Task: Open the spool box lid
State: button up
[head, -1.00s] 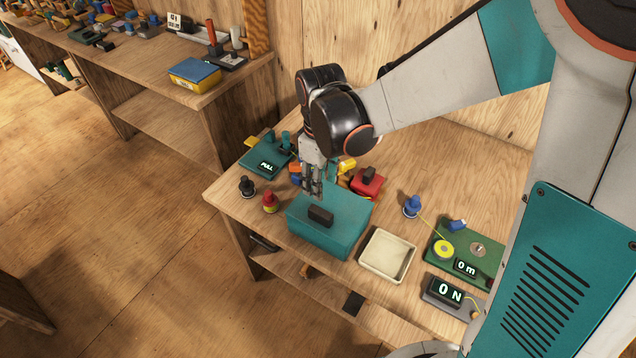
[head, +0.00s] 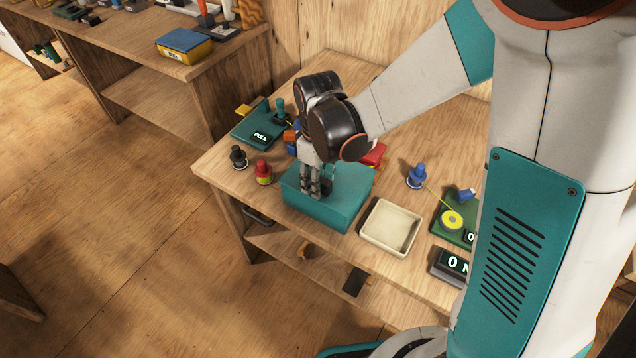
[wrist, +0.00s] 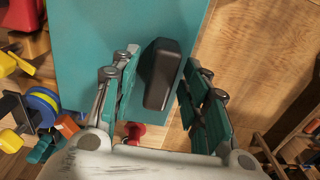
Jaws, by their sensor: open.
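The spool box (head: 322,211) is a teal box standing near the front edge of the workbench, with its lid down. Its lid (wrist: 85,35) fills much of the upper left of the wrist view. A dark block-shaped handle (wrist: 163,75) sits on the lid. My gripper (head: 312,194) is over the lid and hides most of the handle in the head view. In the wrist view my gripper (wrist: 160,85) is open, with one finger on each side of the handle. I cannot tell whether either finger touches it.
A cream tray (head: 366,236) stands right of the box. A black spool (head: 238,157) and a red and yellow one (head: 263,173) stand to its left. A blue spool (head: 416,176) stands to the right. A teal device labelled PULL (head: 258,125) lies behind left.

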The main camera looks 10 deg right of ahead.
jog(key=shift+f, duration=0.1)
grip_shut()
jog(key=s+a, duration=0.7)
jog(key=s, duration=0.2)
jog(key=shift+d, duration=0.1)
grip_release()
jog(key=shift+w, duration=0.15)
dwell(0.4)
